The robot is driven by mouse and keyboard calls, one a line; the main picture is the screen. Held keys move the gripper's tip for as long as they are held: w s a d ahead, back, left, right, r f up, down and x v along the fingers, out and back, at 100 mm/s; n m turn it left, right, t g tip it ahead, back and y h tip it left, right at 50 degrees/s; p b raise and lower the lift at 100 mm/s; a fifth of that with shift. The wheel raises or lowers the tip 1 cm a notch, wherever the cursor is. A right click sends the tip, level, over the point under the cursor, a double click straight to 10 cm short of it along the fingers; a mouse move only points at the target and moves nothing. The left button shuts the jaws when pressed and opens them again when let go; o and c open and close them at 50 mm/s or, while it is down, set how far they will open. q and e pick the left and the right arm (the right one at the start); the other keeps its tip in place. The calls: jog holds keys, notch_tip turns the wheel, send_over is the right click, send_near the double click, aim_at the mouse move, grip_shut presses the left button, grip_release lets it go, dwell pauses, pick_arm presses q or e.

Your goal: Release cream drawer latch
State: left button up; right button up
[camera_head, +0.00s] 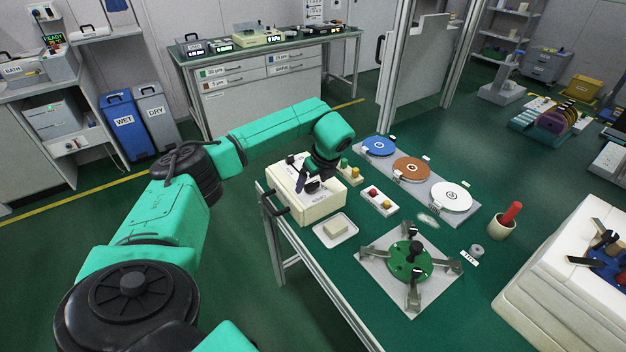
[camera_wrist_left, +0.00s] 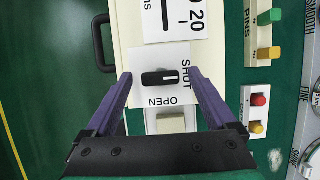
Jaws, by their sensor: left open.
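The cream drawer box (camera_head: 318,207) stands at the table's left end, with a black handle (camera_head: 272,205) on its left side. On its top is a black latch knob (camera_wrist_left: 160,78) on a white plate (camera_wrist_left: 150,56) marked SHUT and OPEN. The knob lies crosswise in the left wrist view, its white mark toward SHUT. My left gripper (camera_wrist_left: 160,74) is open, its purple fingers on either side of the knob with gaps to it. In the head view my left gripper (camera_head: 312,184) is over the box and partly hides its top. My right gripper is not in view.
On the table are a white dish (camera_head: 336,241) with a pale block, small peg blocks (camera_head: 380,203), a plate with coloured discs (camera_head: 410,168), a green four-armed fixture (camera_head: 409,262) and a cup (camera_head: 501,227) with a red handle. A cream unit (camera_head: 545,270) stands at the right.

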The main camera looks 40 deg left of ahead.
pick_arm(q)
jog(key=c, duration=1.4)
jog(key=shift+m, duration=0.3)
jog(key=m+t+b, duration=0.1)
jog(key=m, duration=0.1)
jog(key=m+h+b, duration=0.1)
jog(key=m, duration=0.1)
jog(key=shift+s+a+f+t+b, duration=0.1)
jog(key=shift+f+t+b, duration=0.05)
jog(key=shift+t+b, duration=0.2)
jog(key=m+h+b, duration=0.1)
jog(key=m, duration=0.2)
jog(key=m+t+b, duration=0.1)
jog(key=m, duration=0.1)
jog(key=shift+a+m+h, duration=0.15)
jog(key=shift+m+h, duration=0.25)
jog(key=m+h, duration=0.1)
jog(key=m, duration=0.2)
jog(key=shift+t+b, duration=0.35)
jog(key=shift+b, duration=0.05)
jog(key=shift+a+r+m+h, duration=0.1)
jog(key=shift+m+h, duration=0.35)
jog(key=shift+m, duration=0.65)
jog(key=shift+a+r+m+h, duration=0.1)
jog(key=shift+m+h, duration=0.35)
jog(key=shift+m, duration=0.65)
jog(key=o, duration=1.4)
jog(key=shift+s, duration=0.1)
